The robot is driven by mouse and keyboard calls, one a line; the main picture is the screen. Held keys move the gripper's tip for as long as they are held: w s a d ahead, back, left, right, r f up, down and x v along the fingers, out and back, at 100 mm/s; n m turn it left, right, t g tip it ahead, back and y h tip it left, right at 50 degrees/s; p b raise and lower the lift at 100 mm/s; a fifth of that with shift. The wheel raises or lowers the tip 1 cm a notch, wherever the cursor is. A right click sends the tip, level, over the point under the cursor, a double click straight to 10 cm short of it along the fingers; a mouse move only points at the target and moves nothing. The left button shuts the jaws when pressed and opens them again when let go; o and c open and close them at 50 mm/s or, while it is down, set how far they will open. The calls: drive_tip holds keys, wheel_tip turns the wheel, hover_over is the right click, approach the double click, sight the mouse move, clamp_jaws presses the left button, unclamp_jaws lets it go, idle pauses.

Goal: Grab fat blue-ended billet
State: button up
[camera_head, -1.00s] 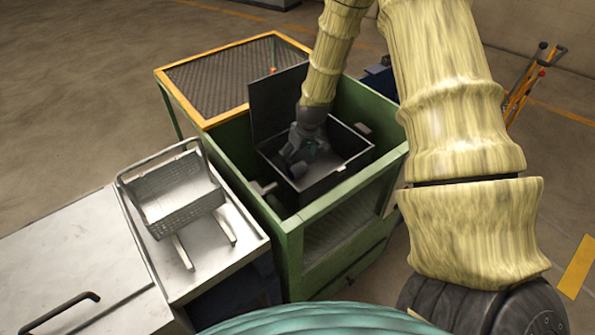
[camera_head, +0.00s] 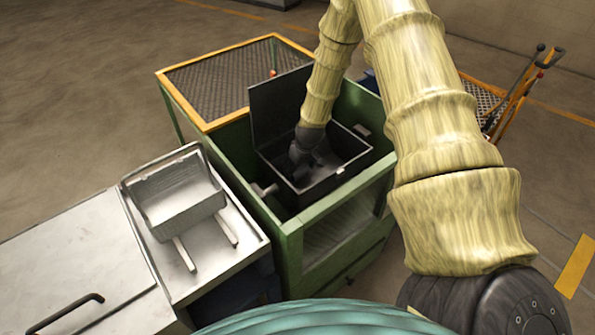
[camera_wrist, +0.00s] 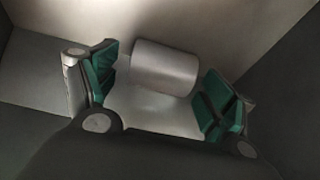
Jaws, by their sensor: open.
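A thick grey metal billet (camera_wrist: 165,67) lies in the bin, beyond and between my fingertips in the wrist view. I see no blue on the part that shows; its ends are not clearly seen. My gripper (camera_wrist: 160,95) has its two green-padded fingers spread wide, with nothing held between them. In the head view my gripper (camera_head: 303,152) is down inside the dark open bin (camera_head: 345,178), and the billet is hidden there.
The dark bin sits in a green-framed machine (camera_head: 292,240), its lid (camera_head: 275,100) raised at the back left. Bin walls stand close around my gripper. A wire basket (camera_head: 178,190) stands on a metal bench to the left. An orange trolley (camera_head: 520,90) stands far right.

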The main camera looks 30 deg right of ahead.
drive_tip(key=shift+w+f, duration=0.1)
drive_tip(key=shift+f, duration=0.2)
drive_tip(key=shift+c, duration=0.5)
drive_tip(key=c, duration=1.7)
clamp_jaws()
drive_tip(key=shift+r, duration=0.1)
